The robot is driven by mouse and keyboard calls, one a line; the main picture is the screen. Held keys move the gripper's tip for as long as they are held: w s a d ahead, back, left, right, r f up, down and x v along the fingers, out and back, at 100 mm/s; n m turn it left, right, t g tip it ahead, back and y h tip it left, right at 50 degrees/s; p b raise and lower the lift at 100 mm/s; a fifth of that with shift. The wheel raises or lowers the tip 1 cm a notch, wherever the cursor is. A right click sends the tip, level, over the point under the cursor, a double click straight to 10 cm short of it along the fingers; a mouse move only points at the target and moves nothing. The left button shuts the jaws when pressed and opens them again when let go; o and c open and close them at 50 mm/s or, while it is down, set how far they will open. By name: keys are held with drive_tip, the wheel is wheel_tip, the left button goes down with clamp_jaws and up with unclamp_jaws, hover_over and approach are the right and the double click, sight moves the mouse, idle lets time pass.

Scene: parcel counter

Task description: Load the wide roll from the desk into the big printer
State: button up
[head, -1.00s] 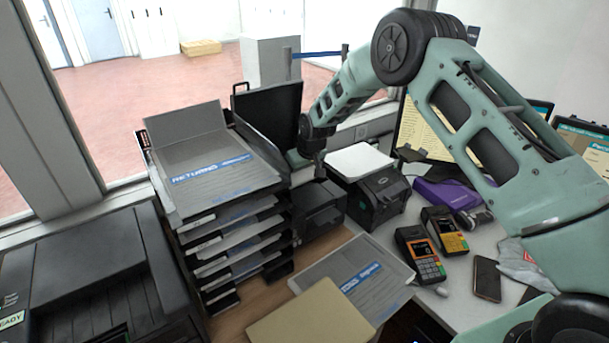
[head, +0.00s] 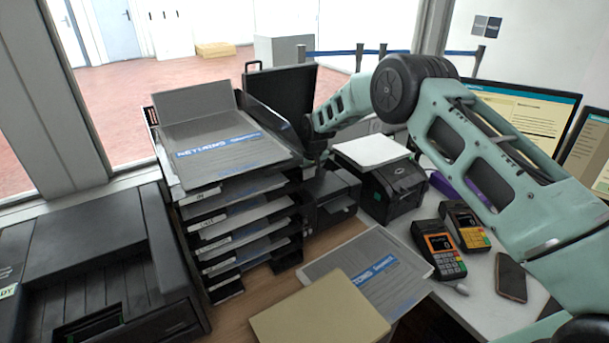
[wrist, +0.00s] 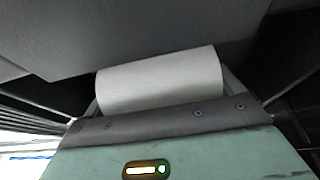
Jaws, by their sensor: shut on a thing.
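A white roll (wrist: 160,80) fills the middle of the wrist view, lying crosswise in my gripper (wrist: 163,92). The gripper is shut on it. In the head view the end of my arm reaches down behind the tray stack; the roll and fingertips are hidden there. Two black desktop printers stand beyond and right of the stack: a dark printer (head: 332,200) partly hidden by the trays, and a boxy printer (head: 395,190) with a white top. A large black printer (head: 85,265) sits at the lower left. I cannot tell which is the big printer.
The stack of letter trays (head: 225,160) stands close beside my arm's end. A padded envelope (head: 320,310) and a grey mailer (head: 370,270) lie in front. Two card terminals (head: 438,250) and a phone (head: 511,278) lie to the right. In the wrist view a dark grey surface (wrist: 60,40) hangs close over the roll.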

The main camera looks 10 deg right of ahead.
drive_tip(key=o, duration=0.9)
drive_tip(key=shift+c, duration=0.2)
drive_tip(key=b+v, duration=0.2)
drive_tip(key=v, duration=1.5)
drive_tip(key=shift+r+b, duration=0.2)
drive_tip(key=shift+b, duration=0.15)
